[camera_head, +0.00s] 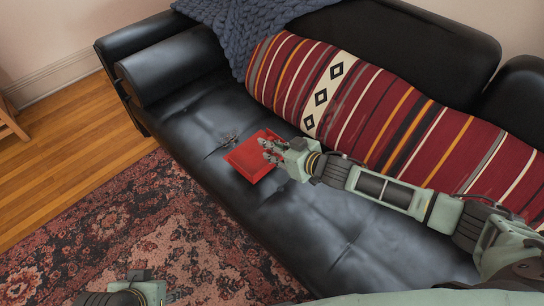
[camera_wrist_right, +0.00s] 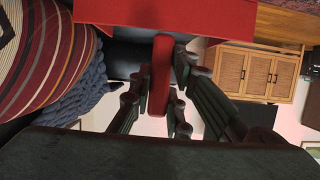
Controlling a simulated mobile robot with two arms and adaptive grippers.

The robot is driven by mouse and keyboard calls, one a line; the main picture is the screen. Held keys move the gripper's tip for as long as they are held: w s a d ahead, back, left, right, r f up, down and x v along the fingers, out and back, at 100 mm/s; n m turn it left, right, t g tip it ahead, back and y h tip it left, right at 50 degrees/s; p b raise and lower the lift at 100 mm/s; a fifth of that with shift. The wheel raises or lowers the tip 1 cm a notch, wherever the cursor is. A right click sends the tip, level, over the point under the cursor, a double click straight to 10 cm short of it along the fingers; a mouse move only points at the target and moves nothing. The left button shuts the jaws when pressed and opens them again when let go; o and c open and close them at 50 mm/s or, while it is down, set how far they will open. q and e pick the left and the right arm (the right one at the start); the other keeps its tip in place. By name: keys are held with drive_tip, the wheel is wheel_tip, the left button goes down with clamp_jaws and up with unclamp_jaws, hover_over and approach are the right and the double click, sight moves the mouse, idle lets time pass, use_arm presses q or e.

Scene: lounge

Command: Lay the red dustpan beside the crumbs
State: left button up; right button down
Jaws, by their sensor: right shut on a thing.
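The red dustpan (camera_head: 250,160) is at the black sofa seat, its pan toward the left of my right gripper (camera_head: 270,150). That gripper is shut on the dustpan's handle, which shows between the fingers in the right wrist view (camera_wrist_right: 160,75), with the pan (camera_wrist_right: 205,18) beyond it. Small grey-brown crumbs (camera_head: 229,140) lie on the seat just left of the pan's far corner. I cannot tell whether the pan touches the seat. My left gripper (camera_head: 177,295) is partly in view at the bottom edge, away from the sofa; its jaw opening is unclear.
A patterned rug (camera_head: 150,225) lies in front. The seat nearer me is clear.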

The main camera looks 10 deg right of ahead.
drive_tip(key=shift+f+b, duration=0.65)
drive_tip(key=shift+f, duration=1.3)
drive_tip(key=c, duration=1.7)
unclamp_jaws()
drive_tip(key=shift+o, duration=0.2)
